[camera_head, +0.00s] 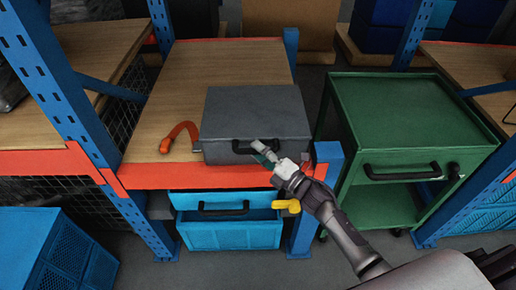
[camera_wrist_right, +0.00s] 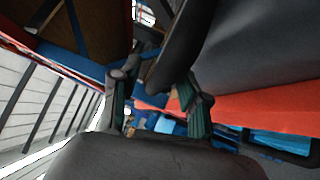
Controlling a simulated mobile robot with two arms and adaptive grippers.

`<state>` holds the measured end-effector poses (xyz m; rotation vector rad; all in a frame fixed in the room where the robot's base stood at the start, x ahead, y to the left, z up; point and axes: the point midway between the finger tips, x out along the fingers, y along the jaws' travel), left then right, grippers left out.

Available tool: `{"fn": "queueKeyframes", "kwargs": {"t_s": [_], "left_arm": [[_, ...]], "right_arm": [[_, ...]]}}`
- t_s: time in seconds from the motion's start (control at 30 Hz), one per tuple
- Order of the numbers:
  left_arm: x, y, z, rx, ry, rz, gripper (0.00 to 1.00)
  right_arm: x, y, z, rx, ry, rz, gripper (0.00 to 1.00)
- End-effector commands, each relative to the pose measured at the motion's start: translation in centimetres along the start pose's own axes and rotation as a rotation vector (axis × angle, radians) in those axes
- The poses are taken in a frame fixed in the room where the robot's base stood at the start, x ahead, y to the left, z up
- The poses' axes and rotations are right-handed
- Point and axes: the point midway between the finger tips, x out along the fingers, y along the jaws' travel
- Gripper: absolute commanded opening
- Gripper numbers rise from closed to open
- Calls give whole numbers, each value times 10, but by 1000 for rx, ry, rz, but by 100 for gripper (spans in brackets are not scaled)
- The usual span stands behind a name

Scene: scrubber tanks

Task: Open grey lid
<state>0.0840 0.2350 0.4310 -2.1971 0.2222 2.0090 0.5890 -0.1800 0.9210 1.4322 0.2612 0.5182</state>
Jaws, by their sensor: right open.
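A grey case with a grey lid (camera_head: 255,107) sits at the front of the wooden shelf, and the lid lies shut. A black handle (camera_head: 243,147) is on its front face. My right gripper (camera_head: 267,150) is open at the right end of this handle. In the right wrist view, the handle (camera_wrist_right: 178,45) reaches in between the two open fingers of the gripper (camera_wrist_right: 158,90). I cannot tell whether they touch it. The grey case (camera_wrist_right: 255,50) fills the upper right there. My left gripper is not in view.
An orange hooked hose (camera_head: 178,138) lies left of the case. A blue crate (camera_head: 228,232) with a black handle is below the shelf, near a yellow handle (camera_head: 288,206). A blue rack post (camera_head: 318,190) and a green cart (camera_head: 400,115) stand to the right.

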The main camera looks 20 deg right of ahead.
Motion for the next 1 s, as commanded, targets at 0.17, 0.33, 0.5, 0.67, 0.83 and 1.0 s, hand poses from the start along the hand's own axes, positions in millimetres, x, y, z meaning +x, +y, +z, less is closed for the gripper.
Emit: {"fn": "queueKeyframes", "kwargs": {"t_s": [0.17,0.33,0.5,0.67,0.83,1.0], "left_arm": [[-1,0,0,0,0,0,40],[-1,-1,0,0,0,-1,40],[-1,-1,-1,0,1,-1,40],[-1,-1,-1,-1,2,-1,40],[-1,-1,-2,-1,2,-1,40],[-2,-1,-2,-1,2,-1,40]], "right_arm": [[7,0,0,0,0,-1,45],[7,0,0,0,0,-1,45],[6,0,0,0,0,-1,24],[6,0,0,0,0,-1,0],[6,0,0,0,0,-1,0],[6,0,0,0,0,-1,0]]}}
